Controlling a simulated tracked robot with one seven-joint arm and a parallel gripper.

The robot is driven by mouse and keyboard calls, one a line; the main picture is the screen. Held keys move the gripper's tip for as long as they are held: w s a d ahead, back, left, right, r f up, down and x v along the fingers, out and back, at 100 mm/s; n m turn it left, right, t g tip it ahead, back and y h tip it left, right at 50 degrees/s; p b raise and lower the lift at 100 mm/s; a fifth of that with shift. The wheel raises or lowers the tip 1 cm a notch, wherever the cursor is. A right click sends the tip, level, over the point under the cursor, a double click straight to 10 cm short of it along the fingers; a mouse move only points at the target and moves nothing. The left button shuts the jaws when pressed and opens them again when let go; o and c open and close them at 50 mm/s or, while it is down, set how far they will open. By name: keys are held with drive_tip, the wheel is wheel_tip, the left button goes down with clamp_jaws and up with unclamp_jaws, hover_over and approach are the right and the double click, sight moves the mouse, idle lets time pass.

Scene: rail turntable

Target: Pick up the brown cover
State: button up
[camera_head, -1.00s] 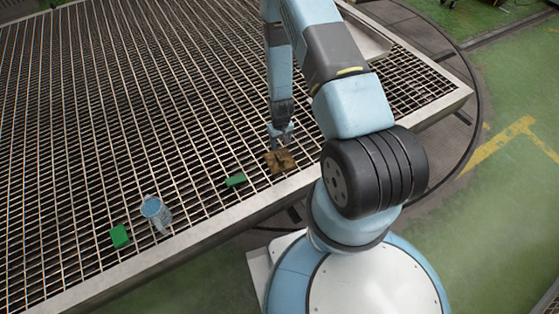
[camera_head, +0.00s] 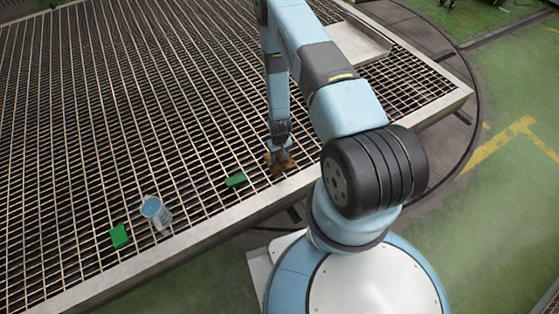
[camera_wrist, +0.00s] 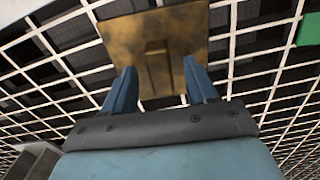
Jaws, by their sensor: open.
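The brown cover (camera_head: 283,166) lies on the metal grating near its front edge in the head view, partly hidden by my gripper. In the wrist view the brown cover (camera_wrist: 186,32) is a flat, worn, square plate with a raised bar handle in its middle. My gripper (camera_head: 279,156) is right above it, pointing down. In the wrist view the two blue fingers of my gripper (camera_wrist: 160,75) are apart, one on each side of the handle's line. Whether they touch the cover cannot be told.
A green block (camera_head: 236,180) lies left of the cover, and another green block (camera_head: 119,236) is farther left. A clear container with a blue top (camera_head: 155,210) stands between them. A grey tray (camera_head: 362,42) sits at the back right. The grating (camera_head: 100,110) is otherwise clear.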

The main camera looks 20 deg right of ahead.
drive_tip(key=shift+f, duration=0.4)
drive_tip(key=shift+c, duration=0.4)
clamp_jaws()
